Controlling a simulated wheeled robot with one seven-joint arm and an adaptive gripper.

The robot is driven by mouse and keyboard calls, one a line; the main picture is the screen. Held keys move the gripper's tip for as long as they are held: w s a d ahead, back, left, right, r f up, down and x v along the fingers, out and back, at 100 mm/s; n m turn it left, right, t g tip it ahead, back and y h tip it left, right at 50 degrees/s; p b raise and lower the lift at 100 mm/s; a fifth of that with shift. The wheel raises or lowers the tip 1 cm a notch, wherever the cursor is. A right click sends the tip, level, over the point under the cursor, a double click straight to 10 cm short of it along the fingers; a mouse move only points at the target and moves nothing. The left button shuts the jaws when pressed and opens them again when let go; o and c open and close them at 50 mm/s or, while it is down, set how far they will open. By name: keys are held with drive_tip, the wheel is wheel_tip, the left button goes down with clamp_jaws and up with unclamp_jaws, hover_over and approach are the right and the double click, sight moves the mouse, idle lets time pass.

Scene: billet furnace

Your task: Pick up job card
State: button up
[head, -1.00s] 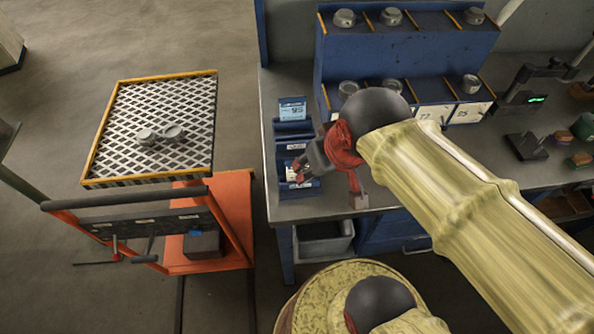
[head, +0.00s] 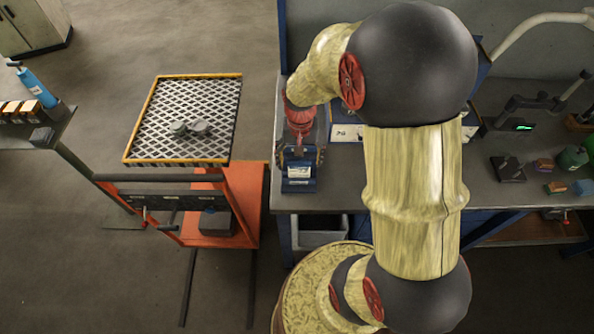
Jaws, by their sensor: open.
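A blue holder (head: 299,184) with a white label (head: 298,172) stands at the left front of the grey workbench. My gripper (head: 301,154) is open over the back part of this holder, pointing down, with a dark finger on each side. The gripper and its red wrist part cover the spot where a light-blue printed card stands, so the job card cannot be made out now. I cannot tell whether the fingers touch anything.
My arm hides much of the bench (head: 400,205) and the blue rack behind it. An orange cart (head: 245,200) with a mesh-topped tray (head: 150,130) stands to the left, holding metal parts (head: 192,129). A grey bin (head: 318,232) is under the bench. Small blocks lie at right.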

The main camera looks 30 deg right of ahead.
sight(299, 171)
drive_tip(key=f, duration=0.2)
drive_tip(key=f+b, duration=0.1)
drive_tip(key=f, duration=0.2)
drive_tip(key=shift+s+a+f, duration=0.1)
drive_tip(key=shift+a+f, duration=0.1)
drive_tip(key=shift+f, duration=0.1)
drive_tip(key=c, duration=0.3)
drive_tip(key=c, duration=0.7)
drive_tip(key=shift+r, duration=0.1)
drive_tip(key=shift+c, duration=0.6)
drive_tip(key=shift+r, duration=0.1)
